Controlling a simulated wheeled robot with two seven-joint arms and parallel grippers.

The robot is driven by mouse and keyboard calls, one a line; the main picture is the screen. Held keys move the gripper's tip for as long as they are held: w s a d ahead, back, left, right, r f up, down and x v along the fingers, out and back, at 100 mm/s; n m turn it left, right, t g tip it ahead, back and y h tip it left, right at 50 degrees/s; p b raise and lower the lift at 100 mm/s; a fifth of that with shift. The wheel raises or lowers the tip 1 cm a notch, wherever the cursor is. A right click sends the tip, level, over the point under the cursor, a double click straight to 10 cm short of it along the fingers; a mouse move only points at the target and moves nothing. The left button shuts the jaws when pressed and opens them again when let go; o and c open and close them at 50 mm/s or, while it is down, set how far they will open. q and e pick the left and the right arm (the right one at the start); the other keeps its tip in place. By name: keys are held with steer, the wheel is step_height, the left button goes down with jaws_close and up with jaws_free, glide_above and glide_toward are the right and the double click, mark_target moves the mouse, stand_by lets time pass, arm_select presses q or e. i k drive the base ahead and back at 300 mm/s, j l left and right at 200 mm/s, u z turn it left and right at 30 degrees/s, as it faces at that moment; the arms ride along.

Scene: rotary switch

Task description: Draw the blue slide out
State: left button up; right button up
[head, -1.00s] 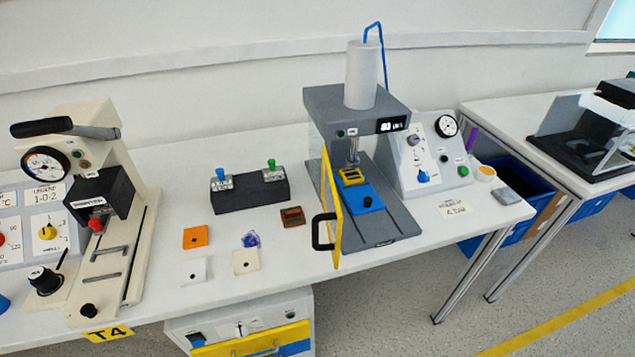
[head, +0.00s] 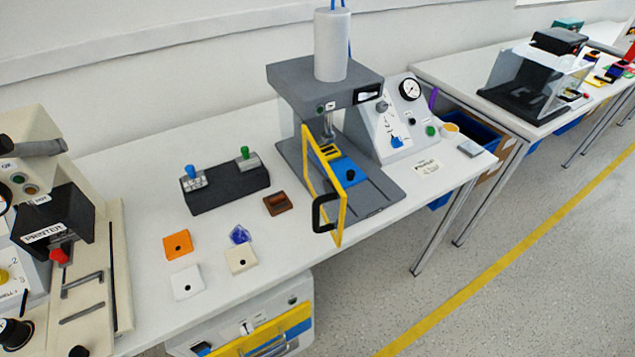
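The blue slide (head: 345,173) lies on the grey base of the press (head: 322,82), in the middle of the head view. Neither of my grippers is in view.
A sloped control panel (head: 400,118) with a gauge stands right of the press. A black block (head: 227,188) with two toggles, a brown block (head: 278,204) and several small square plates, one orange (head: 177,244), lie left. The printer machine (head: 60,235) is far left.

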mark_target(335, 161)
steer(key=l+u, duration=0.4)
steer(key=k+l+u, duration=0.2)
steer(key=u, duration=0.25)
steer(key=l, duration=0.1)
